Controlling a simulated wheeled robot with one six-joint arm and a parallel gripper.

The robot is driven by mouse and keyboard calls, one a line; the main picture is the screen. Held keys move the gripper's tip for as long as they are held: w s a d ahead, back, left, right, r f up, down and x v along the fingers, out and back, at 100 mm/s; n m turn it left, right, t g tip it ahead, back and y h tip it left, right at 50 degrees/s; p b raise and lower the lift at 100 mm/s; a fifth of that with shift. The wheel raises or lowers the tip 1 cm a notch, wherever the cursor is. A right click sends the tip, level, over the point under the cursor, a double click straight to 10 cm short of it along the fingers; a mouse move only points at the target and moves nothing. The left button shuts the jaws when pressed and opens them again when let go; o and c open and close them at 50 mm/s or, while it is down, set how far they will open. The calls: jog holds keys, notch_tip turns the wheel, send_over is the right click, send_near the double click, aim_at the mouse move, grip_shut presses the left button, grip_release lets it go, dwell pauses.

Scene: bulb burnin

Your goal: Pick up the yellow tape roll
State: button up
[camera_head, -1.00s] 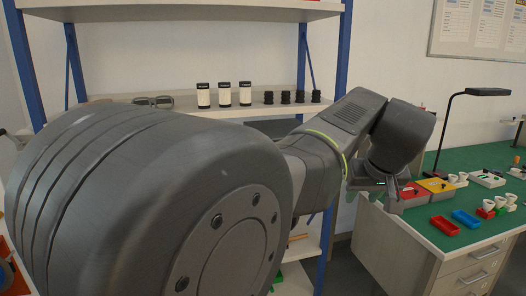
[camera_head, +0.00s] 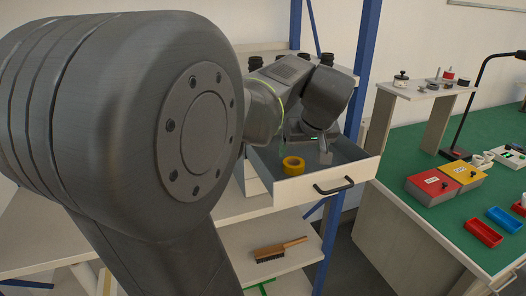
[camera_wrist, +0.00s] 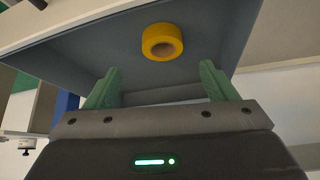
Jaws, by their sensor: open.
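The yellow tape roll (camera_head: 293,165) lies in an open drawer (camera_head: 318,187) near its left front part. In the wrist view the tape roll (camera_wrist: 162,42) shows beyond the fingertips, a little above the middle of the gap between them. My gripper (camera_wrist: 160,82) is open and empty, with its two green fingers apart. In the head view my gripper (camera_head: 318,150) is over the drawer, to the right of the roll. The tape roll is apart from both fingers.
The drawer sits in the blue-posted shelf. A brush (camera_head: 280,249) lies on the shelf below. To the right is a green-topped bench (camera_head: 440,225) with a red box (camera_head: 432,187), a yellow box (camera_head: 464,174), trays and a small raised stand (camera_head: 424,92).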

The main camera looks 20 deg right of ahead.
aim_at(294, 162)
jog(key=shift+w+f, duration=0.45)
jog(key=shift+f, duration=0.15)
jog(key=shift+w+f, duration=0.3)
jog(key=shift+f, duration=0.4)
jog(key=p+x, duration=0.1)
jog(key=x, duration=0.3)
jog(key=shift+w+a+f, duration=0.1)
jog(key=shift+f, duration=0.15)
jog(key=c, duration=1.1)
